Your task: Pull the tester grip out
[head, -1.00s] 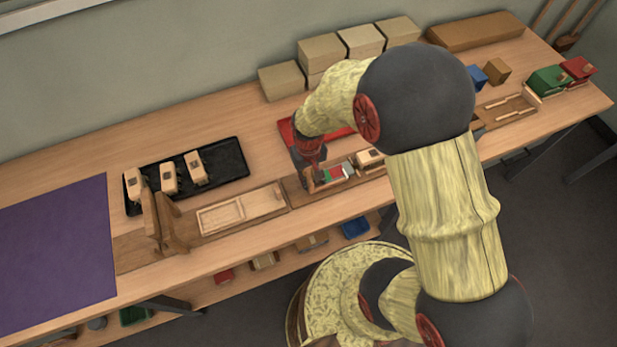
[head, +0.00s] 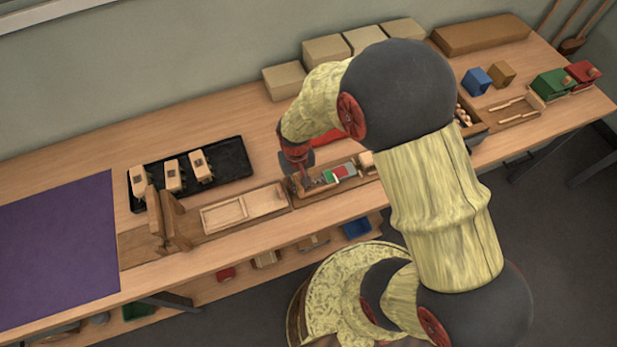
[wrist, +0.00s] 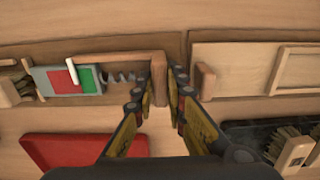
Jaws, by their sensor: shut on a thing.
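The tester grip (wrist: 160,80) is a small upright wooden block in the wrist view. My gripper (wrist: 162,88) is shut on it, one finger on each side. A coil spring (wrist: 120,78) lies just left of the grip, beside the tester's gauge (wrist: 87,79), which has a green and a red field. The grip itself is hidden there.
A wooden block (wrist: 205,81) stands close right of my fingers. A wooden tray (head: 222,213) lies left of the tester. A black tray (head: 232,157) with brush blocks and a red tray (wrist: 85,163) lie behind. A purple mat (head: 55,240) covers the far left.

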